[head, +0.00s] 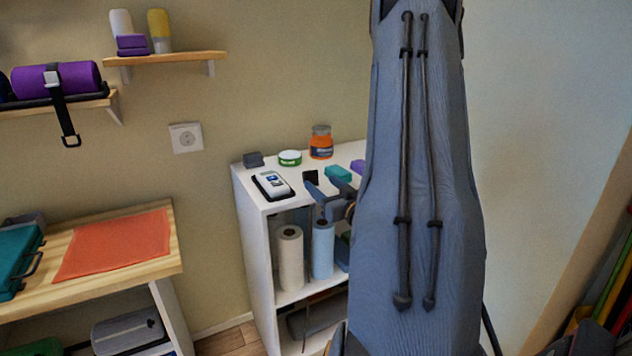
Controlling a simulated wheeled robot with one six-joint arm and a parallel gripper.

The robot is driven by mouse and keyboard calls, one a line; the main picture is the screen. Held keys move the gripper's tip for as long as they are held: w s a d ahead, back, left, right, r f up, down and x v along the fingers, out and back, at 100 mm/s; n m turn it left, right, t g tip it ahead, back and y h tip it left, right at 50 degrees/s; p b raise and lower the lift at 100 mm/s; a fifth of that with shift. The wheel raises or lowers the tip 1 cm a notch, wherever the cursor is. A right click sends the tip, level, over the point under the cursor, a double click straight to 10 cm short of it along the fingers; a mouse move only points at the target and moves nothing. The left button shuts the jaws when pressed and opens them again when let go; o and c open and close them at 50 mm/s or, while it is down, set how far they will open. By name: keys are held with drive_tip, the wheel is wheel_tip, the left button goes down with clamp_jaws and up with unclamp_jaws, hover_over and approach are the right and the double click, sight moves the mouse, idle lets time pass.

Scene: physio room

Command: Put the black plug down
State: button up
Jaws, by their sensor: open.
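My gripper (325,187) is over the right part of the white shelf unit's top (252,178), partly hidden by my own arm. Its jaws are open. A small black piece (311,177) shows at its left finger; I cannot tell whether it is the black plug or part of the finger. A dark grey block (253,159) sits at the back left corner of the top, apart from the gripper. I cannot tell for sure which of these is the plug.
On the top are a white device on a black tray (272,185), a green-white tin (290,158), an orange jar (321,142), a teal block (338,173) and a purple block (357,166). Paper rolls (290,258) stand below. A wall socket (186,138) is left.

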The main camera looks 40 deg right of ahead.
drive_tip(key=v, duration=0.5)
drive_tip(key=w+a+f+g, duration=0.2)
drive_tip(key=a, duration=0.1)
drive_tip(key=w+a+f+n+g+y, duration=0.1)
drive_tip(key=g, duration=0.1)
drive_tip(key=shift+w+a+f, duration=0.2)
drive_tip(key=shift+a+f, duration=0.1)
drive_tip(key=s+a+g+y, duration=0.1)
drive_tip(key=s+a+g, duration=0.5)
drive_tip(key=a, duration=0.7)
drive_tip(key=s+a+g+y, duration=0.2)
drive_tip(key=s+a+g, duration=0.5)
drive_tip(key=s+a, duration=0.4)
drive_tip(key=a, duration=0.3)
drive_tip(key=shift+f, duration=0.15)
drive_tip(key=shift+s+a, duration=0.1)
drive_tip(key=shift+n, duration=0.8)
drive_tip(key=a+r+p, duration=0.2)
drive_tip(key=a+p, duration=0.1)
drive_tip(key=shift+s+a+r, duration=0.1)
drive_tip(key=shift+a+r, duration=0.05)
drive_tip(key=shift+a, duration=0.2)
